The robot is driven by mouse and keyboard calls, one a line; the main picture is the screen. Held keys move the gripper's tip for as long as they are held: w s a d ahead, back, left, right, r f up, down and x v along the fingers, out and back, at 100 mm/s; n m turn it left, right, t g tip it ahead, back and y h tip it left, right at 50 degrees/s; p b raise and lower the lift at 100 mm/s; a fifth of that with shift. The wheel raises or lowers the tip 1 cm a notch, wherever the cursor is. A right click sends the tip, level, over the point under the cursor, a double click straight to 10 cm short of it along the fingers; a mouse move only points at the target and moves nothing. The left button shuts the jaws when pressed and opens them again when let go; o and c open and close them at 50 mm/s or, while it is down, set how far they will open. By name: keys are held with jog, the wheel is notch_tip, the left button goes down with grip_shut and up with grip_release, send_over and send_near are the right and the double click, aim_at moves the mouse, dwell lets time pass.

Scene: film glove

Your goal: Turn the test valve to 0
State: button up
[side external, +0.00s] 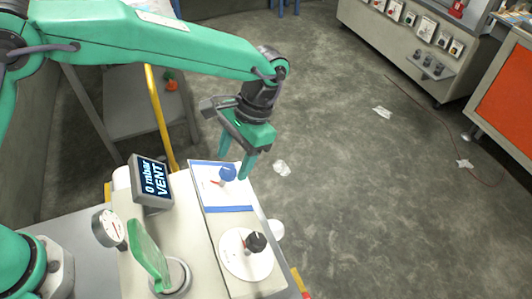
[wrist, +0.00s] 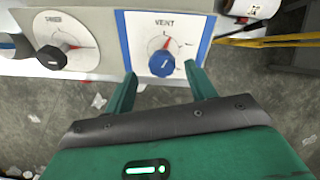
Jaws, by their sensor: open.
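A blue knob (side external: 228,173) sits on a white, blue-bordered plate (side external: 228,209) on top of the light bench unit. In the wrist view the plate (wrist: 122,40) reads "VENT", and the blue knob (wrist: 161,65) has a red pointer toward the upper dial, slightly right of straight up. The small dial marks are hard to read. My gripper (side external: 235,165) is open, fingers pointing down close to the blue knob. In the wrist view my gripper (wrist: 160,74) has one finger on each side of the knob, with visible gaps; contact cannot be told.
A black knob (side external: 256,242) on a round white dial (side external: 240,264) is nearby. A display (side external: 153,182) reads "0 mbar VENT". A round gauge (side external: 108,228) and a green glove-shaped piece (side external: 148,255) stand left. A yellow rail (side external: 158,115) rises behind. Open floor lies right.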

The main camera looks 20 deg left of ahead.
aim_at(229, 170)
jog(key=shift+v, duration=2.65)
jog(key=m, duration=0.5)
jog(key=shift+s+a+f, duration=0.1)
jog(key=shift+f, duration=0.15)
jog(key=shift+f, duration=0.1)
jog(key=shift+x, duration=3.8)
jog(key=shift+a, duration=0.1)
jog(key=c, duration=1)
